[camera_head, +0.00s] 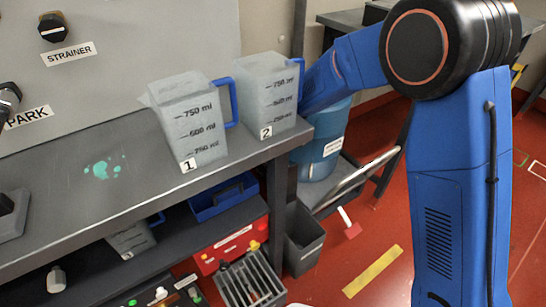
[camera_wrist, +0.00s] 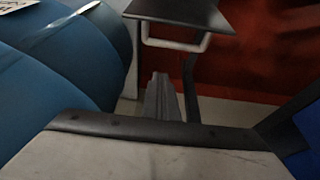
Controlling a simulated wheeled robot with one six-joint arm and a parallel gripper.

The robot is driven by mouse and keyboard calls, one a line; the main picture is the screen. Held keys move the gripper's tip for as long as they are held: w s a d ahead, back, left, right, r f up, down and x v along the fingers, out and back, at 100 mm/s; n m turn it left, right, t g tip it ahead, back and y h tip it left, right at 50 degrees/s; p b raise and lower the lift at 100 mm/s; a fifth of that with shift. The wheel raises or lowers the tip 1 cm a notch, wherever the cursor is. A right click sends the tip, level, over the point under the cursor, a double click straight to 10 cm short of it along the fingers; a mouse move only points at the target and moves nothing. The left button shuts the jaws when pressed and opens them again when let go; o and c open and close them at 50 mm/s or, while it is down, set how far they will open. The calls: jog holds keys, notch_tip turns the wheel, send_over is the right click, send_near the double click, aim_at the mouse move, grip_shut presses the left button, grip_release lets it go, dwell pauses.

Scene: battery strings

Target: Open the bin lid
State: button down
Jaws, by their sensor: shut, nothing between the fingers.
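A dark grey bin (camera_head: 303,240) stands on the red floor by the end of the bench in the head view. I cannot make out its lid clearly there. In the wrist view a dark flat panel (camera_wrist: 190,12) with a pale looped handle (camera_wrist: 176,47) is at the top; I cannot tell whether it is the bin lid. My gripper (camera_wrist: 158,80) is in the middle of the wrist view, its narrow grey fingers together and empty, apart from the handle in the picture. In the head view my gripper is hidden behind the second jug and the bench end.
Jugs 1 (camera_head: 190,125) and 2 (camera_head: 268,95) stand on the grey bench (camera_head: 90,205), near my arm. A blue drum (camera_head: 325,140) is behind the bench end; blue rounded surfaces (camera_wrist: 55,65) fill the wrist view's left.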

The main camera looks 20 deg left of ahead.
jog(key=s+d+r+m, duration=0.2)
jog(key=s+d+r, duration=0.2)
jog(key=d+r, duration=0.45)
jog(key=s+d+r+m+t+h, duration=0.1)
jog(key=s+d+r, duration=0.4)
jog(key=d, duration=0.7)
jog(key=s+d+r+m, duration=0.2)
jog(key=s+d+r, duration=0.1)
jog(key=d+r, duration=0.7)
jog(key=s+d+f+m+t+h, duration=0.1)
jog(key=s+d+m, duration=0.3)
jog(key=s+d, duration=1.4)
jog(key=s+h, duration=0.1)
jog(key=s, duration=0.3)
jog(key=shift+s+d+m, duration=0.35)
jog(key=shift+s+m, duration=0.05)
